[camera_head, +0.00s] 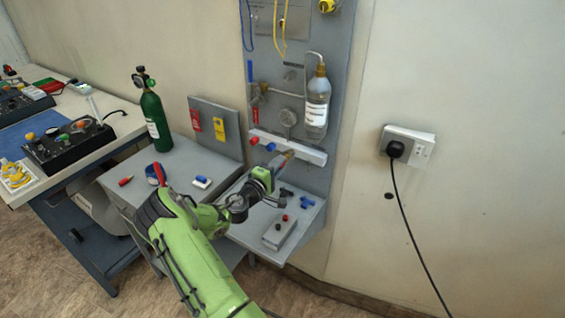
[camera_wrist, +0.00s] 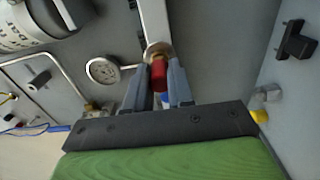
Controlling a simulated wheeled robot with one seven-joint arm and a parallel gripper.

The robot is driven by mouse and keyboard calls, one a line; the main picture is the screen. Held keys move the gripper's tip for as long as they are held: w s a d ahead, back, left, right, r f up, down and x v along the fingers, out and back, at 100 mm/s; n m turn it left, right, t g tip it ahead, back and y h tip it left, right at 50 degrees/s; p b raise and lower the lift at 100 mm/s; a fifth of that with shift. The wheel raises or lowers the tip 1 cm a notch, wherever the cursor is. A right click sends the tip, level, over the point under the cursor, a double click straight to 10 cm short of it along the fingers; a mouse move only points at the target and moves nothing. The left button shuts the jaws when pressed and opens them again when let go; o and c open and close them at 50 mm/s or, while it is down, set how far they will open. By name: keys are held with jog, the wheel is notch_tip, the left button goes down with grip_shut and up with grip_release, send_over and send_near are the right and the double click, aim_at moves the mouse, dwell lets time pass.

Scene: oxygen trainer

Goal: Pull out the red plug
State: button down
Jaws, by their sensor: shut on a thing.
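The red plug (camera_wrist: 158,76) sits between my gripper's fingers in the wrist view, with a brass ring (camera_wrist: 158,50) at its far end against the pale bar (camera_wrist: 154,18). My gripper (camera_wrist: 160,82) is shut on the plug. In the head view my gripper (camera_head: 283,160) reaches the pale bar (camera_head: 312,154) on the grey upright panel, and brass shows at its tip. I cannot tell whether the plug is still seated. A red knob (camera_head: 254,140) and a blue knob (camera_head: 270,147) stand on the bar just left of the gripper.
A clear bottle (camera_head: 316,105) and a gauge (camera_head: 288,117) are above the bar. A shelf below holds a grey box (camera_head: 280,233) and dark blue fittings (camera_head: 307,202). A green cylinder (camera_head: 153,118) stands left. The wall right of the panel has a socket (camera_head: 420,150).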

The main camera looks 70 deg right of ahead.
jog(key=shift+w+a+b, duration=0.2)
jog(key=shift+a+b, duration=0.05)
jog(key=shift+a, duration=1.05)
jog(key=shift+w+a+b, duration=0.2)
jog(key=shift+a+b, duration=0.05)
jog(key=shift+a, duration=1)
